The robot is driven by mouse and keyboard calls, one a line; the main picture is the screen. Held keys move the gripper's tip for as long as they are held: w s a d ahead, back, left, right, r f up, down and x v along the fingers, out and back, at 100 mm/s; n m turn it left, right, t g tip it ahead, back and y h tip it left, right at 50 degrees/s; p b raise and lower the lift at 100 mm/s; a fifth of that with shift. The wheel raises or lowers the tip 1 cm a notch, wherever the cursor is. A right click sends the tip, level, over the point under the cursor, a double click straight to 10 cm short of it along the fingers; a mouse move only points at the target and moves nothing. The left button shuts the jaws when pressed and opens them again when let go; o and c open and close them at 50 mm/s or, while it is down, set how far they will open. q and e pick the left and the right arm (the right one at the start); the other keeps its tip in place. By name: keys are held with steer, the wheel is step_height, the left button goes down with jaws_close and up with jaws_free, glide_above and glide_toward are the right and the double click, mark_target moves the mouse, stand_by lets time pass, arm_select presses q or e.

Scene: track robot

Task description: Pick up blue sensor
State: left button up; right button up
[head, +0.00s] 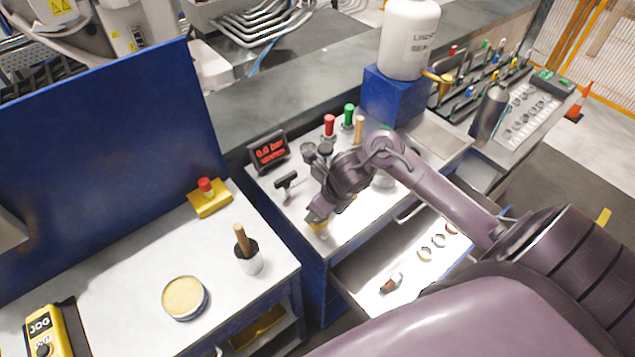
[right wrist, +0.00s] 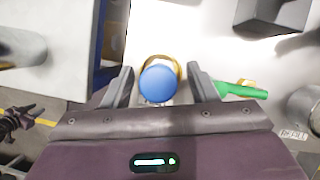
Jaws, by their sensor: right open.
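The blue sensor shows in the right wrist view as a round blue cap (right wrist: 158,84) with a gold ring behind it. It sits between the two fingers of my right gripper (right wrist: 161,86). The fingers are apart, with a gap on each side of the cap. In the head view my right gripper (head: 318,214) points down at the left front corner of the white worktop, and a bit of gold shows beneath it. The blue cap is hidden there. A small dark part at the left edge of the right wrist view looks like my left gripper (right wrist: 16,122); its jaws are unclear.
A green-handled item (right wrist: 238,90) lies just right of the right finger. A black T-shaped handle (head: 286,180), a pressure display (head: 269,151) and red and green handles (head: 329,126) stand behind on the worktop. An open drawer (head: 365,283) holds several rings below.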

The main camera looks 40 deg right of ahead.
steer(key=shift+f, duration=0.3)
steer(key=shift+c, duration=0.6)
steer(key=c, duration=0.5)
jaws_close()
arm_select(q)
steer(key=shift+s, duration=0.15)
arm_select(e)
steer(key=c, duration=0.5)
jaws_free()
